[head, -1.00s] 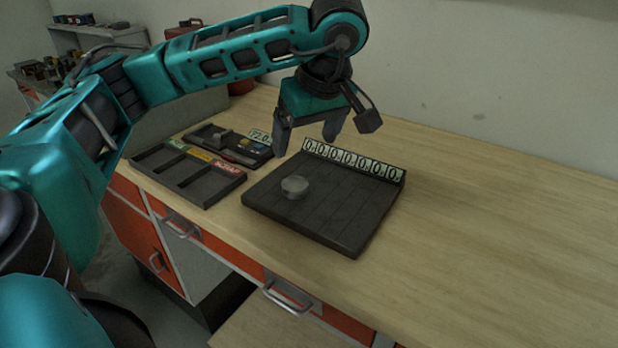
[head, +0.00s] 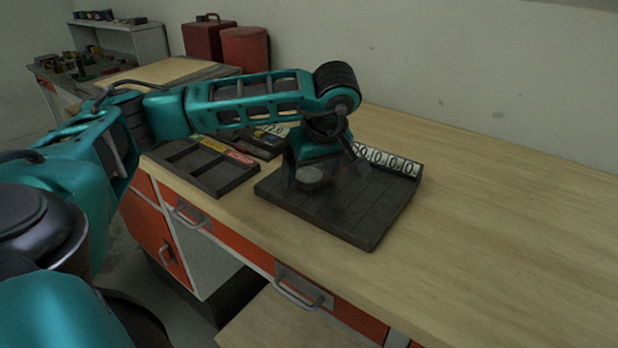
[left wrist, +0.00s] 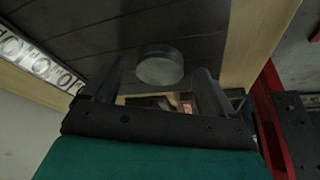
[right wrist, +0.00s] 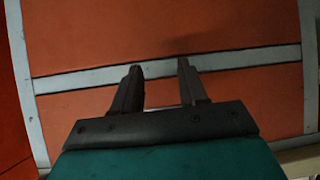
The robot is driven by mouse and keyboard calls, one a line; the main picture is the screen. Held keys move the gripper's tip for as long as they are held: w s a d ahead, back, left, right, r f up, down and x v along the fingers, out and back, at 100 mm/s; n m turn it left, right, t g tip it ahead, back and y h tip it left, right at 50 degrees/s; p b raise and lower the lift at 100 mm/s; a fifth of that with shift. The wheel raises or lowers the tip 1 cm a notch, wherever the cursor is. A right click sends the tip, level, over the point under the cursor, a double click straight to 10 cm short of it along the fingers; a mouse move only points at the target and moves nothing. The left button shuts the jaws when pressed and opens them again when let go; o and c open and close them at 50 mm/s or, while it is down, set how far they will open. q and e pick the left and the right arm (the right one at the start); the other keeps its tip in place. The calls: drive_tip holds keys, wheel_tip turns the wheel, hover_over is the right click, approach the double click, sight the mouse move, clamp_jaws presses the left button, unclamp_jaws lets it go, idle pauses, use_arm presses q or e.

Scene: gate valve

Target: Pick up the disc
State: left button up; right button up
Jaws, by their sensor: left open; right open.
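The disc (head: 309,178) is a grey, round, flat piece lying on the dark board (head: 350,225) with lined slots and a strip of numbers along its back edge. The disc also shows in the left wrist view (left wrist: 160,68), just ahead of the fingers and between their lines. My left gripper (head: 318,178) is open and low over the board, right behind the disc; I cannot tell whether it touches it. Its two fingers show apart in the left wrist view (left wrist: 155,85). My right gripper (right wrist: 158,75) is open and empty, facing orange cabinet panels; it is not in the head view.
A dark divided tray (head: 205,168) with coloured labels stands left of the board, with another dark tray (head: 250,145) behind it. The wooden bench (head: 500,220) is clear to the right. Red containers (head: 245,48) stand at the back left.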

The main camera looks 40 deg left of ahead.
use_arm(q)
drive_tip(key=shift+f, duration=0.1)
drive_tip(key=c, duration=1.4)
wheel_tip(320, 180, up, 9)
wheel_tip(320, 180, up, 11)
drive_tip(key=p, duration=0.3)
hover_over(311, 176)
